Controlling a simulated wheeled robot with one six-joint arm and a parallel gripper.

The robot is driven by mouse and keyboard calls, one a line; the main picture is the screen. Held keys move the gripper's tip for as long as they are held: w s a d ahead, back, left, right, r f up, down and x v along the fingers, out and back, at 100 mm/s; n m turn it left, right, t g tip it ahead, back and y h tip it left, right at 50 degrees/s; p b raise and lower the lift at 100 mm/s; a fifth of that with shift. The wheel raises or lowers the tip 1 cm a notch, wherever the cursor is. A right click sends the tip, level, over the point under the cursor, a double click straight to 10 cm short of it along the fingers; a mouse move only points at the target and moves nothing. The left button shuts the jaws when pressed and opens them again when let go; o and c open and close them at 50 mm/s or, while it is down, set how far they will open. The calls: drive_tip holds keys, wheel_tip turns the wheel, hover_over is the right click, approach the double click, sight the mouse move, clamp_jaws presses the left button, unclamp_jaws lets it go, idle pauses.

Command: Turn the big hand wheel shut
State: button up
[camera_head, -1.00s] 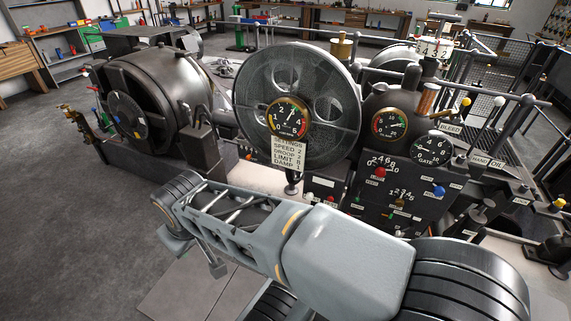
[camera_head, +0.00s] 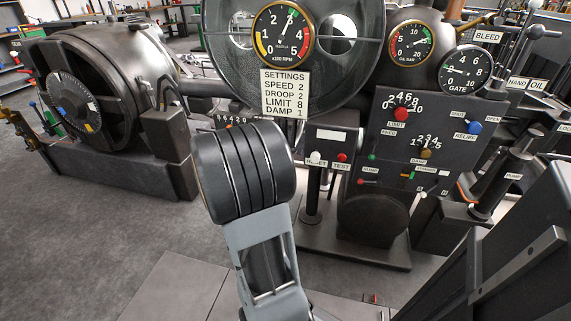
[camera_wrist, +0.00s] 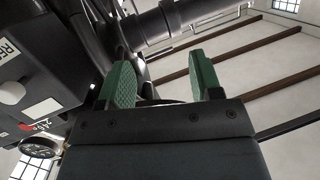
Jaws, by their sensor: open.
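A large dark wheel with round holes (camera_head: 372,45) stands behind the tachometer in the head view, its top cut off by the frame. A smaller dark disc (camera_head: 72,103) with small coloured knobs is on the round housing at left. I cannot tell for certain which is the big hand wheel. My gripper (camera_wrist: 163,75) shows in the wrist view, with two green-padded fingers apart and nothing clearly gripped. Dark curved parts and a thick dark cylinder (camera_wrist: 175,18) lie beyond the fingers. The gripper does not show in the head view.
The settings card (camera_head: 285,94) hangs under the tachometer (camera_head: 283,34). A control panel (camera_head: 440,125) with several coloured knobs stands at right. The reset and test box (camera_head: 333,145) is near my arm; a dark box (camera_wrist: 35,75) fills the wrist view's left. Open floor lies at lower left.

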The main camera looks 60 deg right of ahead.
drive_tip(key=s+d+f+m+g+h+b, duration=0.4)
drive_tip(key=s+d+f+g, duration=0.1)
drive_tip(key=s+d+f, duration=0.15)
drive_tip(key=d+b, duration=0.1)
drive_tip(key=d, duration=0.2)
drive_tip(key=w+d+b, duration=0.1)
drive_tip(key=d, duration=0.3)
drive_tip(key=d+b, duration=0.1)
drive_tip(key=d, duration=0.2)
drive_tip(key=shift+w+d+r, duration=0.15)
drive_tip(key=shift+d+r, duration=0.1)
drive_tip(key=shift+d, duration=0.15)
drive_tip(key=shift+w+d+r, duration=0.1)
drive_tip(key=shift+w+d, duration=0.05)
drive_tip(key=shift+d, duration=0.85)
clamp_jaws()
